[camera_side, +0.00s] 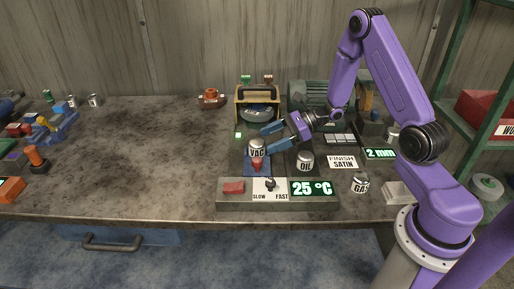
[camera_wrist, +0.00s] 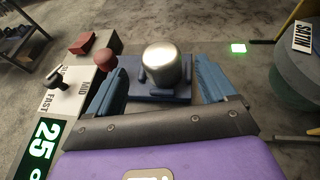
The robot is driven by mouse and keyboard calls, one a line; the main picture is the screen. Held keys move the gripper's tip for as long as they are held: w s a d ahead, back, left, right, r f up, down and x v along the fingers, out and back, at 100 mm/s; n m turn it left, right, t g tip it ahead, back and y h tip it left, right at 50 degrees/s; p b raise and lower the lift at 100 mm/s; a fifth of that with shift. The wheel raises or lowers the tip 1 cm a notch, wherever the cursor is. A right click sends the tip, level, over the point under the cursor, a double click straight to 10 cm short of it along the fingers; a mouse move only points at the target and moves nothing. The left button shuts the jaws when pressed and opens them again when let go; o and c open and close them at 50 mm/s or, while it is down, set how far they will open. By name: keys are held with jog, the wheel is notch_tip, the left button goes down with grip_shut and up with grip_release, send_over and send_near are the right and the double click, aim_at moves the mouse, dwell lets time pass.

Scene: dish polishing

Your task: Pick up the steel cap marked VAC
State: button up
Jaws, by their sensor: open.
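The steel cap marked VAC (camera_side: 257,147) is a shiny upright cylinder on a blue base (camera_side: 249,170), behind a red knob (camera_side: 257,163). In the wrist view the cap (camera_wrist: 166,66) stands on the blue base among small blue posts; its label is not visible there. My gripper (camera_side: 266,138) has blue fingers, spread open and empty, just behind and to the right of the cap. In the wrist view the fingers (camera_wrist: 160,76) flank the cap left and right, with gaps on both sides; I cannot tell how far ahead it is.
Similar caps marked OIL (camera_side: 305,162) and GAS (camera_side: 360,183) stand to the right. A control panel (camera_side: 225,202) with a SLOW/FAST lever and a 25 °C display lies in front. A yellow-framed machine (camera_side: 240,105) stands behind. The bench left of the base is clear.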

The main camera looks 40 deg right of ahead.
aim_at(258, 141)
jog(key=x, duration=0.5)
jog(key=shift+d+r, duration=0.1)
jog(key=c, duration=1.3)
jog(key=shift+r, duration=0.1)
